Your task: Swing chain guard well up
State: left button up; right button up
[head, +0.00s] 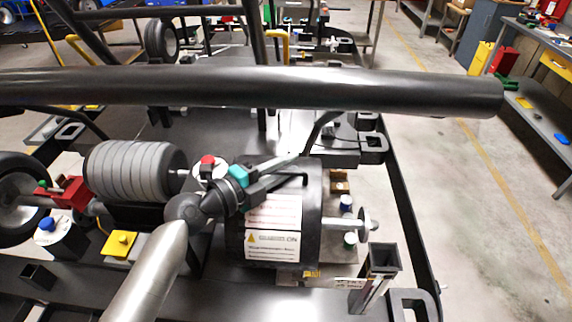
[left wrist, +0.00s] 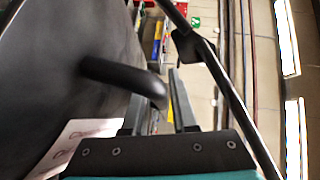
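The chain guard (head: 311,215) is a dark curved cover with white warning labels on its near face. It is down over the parts under it, and its curved dark side fills the left of the left wrist view (left wrist: 55,65). A black bar handle (head: 282,179) stands out from its top; the handle's rounded end also shows in the left wrist view (left wrist: 128,80). My teal left gripper (head: 285,164) is just above the guard at the handle. Its fingers (left wrist: 155,105) are apart, with the handle end at the gap; contact is unclear. My right gripper is out of view.
A thick dark tube (head: 400,92) crosses the view beyond the guard. A ribbed grey cylinder (head: 128,168), a red block (head: 68,192) and a yellow block (head: 121,243) sit to the left. A square post (head: 382,262) stands at right. Open floor lies farther right.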

pick_arm(q)
grip_shut()
dwell(1.2)
